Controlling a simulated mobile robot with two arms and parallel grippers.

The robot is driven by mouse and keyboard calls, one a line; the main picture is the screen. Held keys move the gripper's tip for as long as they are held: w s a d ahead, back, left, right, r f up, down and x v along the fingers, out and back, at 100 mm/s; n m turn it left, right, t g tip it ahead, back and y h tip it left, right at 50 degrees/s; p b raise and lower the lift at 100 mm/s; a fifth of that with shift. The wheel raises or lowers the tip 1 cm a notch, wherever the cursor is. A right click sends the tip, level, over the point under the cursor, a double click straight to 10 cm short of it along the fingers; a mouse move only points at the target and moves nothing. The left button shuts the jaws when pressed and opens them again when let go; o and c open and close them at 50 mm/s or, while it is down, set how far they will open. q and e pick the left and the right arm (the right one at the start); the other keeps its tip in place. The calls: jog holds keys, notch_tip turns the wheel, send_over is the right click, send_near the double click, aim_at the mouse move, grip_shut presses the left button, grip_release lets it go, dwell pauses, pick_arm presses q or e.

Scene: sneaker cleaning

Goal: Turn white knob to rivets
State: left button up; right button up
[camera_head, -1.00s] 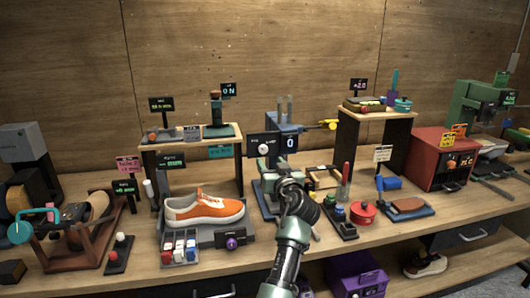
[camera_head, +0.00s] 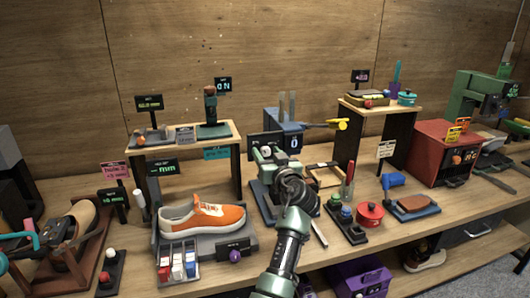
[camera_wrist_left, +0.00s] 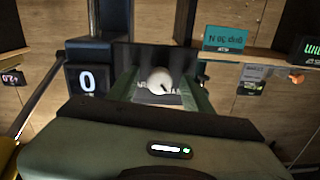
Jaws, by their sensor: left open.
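The white knob (camera_head: 266,151) is on a dark panel (camera_head: 257,141) in the middle of the bench, partly covered by my gripper in the head view. In the left wrist view the round white knob (camera_wrist_left: 159,81) shows a small dark mark and sits between the two green fingers. My left gripper (camera_head: 268,156) is open in front of the panel, with its fingers on either side of the knob. Contact cannot be told. Lettering beneath the knob is partly hidden. A display (camera_wrist_left: 87,79) beside it reads 0. My right gripper is not in view.
An orange sneaker (camera_head: 203,217) rests on a grey stand to the left. A blue device (camera_head: 284,133) with a yellow handle stands behind my gripper. A red pot (camera_head: 369,215) and a red box (camera_head: 444,153) are to the right. A small wooden shelf (camera_head: 182,133) stands behind the sneaker.

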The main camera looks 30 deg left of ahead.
pick_arm(q)
jog(key=shift+d+r, duration=0.1)
jog(key=shift+d, duration=0.05)
jog(key=shift+c, duration=1.2)
grip_shut()
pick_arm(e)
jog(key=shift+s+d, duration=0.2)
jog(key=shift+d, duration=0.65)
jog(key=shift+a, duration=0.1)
